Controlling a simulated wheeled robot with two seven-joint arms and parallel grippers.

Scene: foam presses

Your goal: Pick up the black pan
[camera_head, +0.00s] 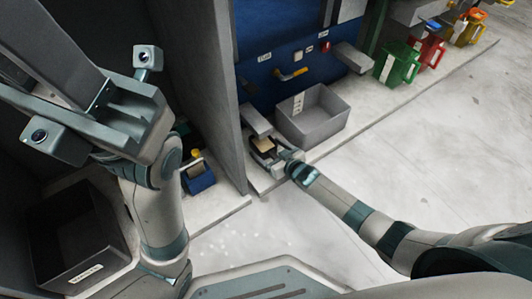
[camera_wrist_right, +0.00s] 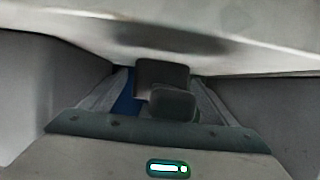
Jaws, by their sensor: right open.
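My right gripper (camera_head: 272,154) is open at the front of the blue press, low over the floor ledge. A small dark-edged thing with a tan patch (camera_head: 263,144) is right at its fingertips. The gripper partly hides it, and I cannot tell whether it is the black pan or whether they touch. In the right wrist view, dark blocky parts (camera_wrist_right: 165,92) stand in the middle under a pale overhanging surface, and no pan shows clearly there.
A grey open bin (camera_head: 312,118) stands right of my right gripper. A grey partition (camera_head: 205,80) rises on its left. A black labelled bin (camera_head: 80,240) is at lower left. Green (camera_head: 396,64), red and yellow containers line the ledge. The floor at right is clear.

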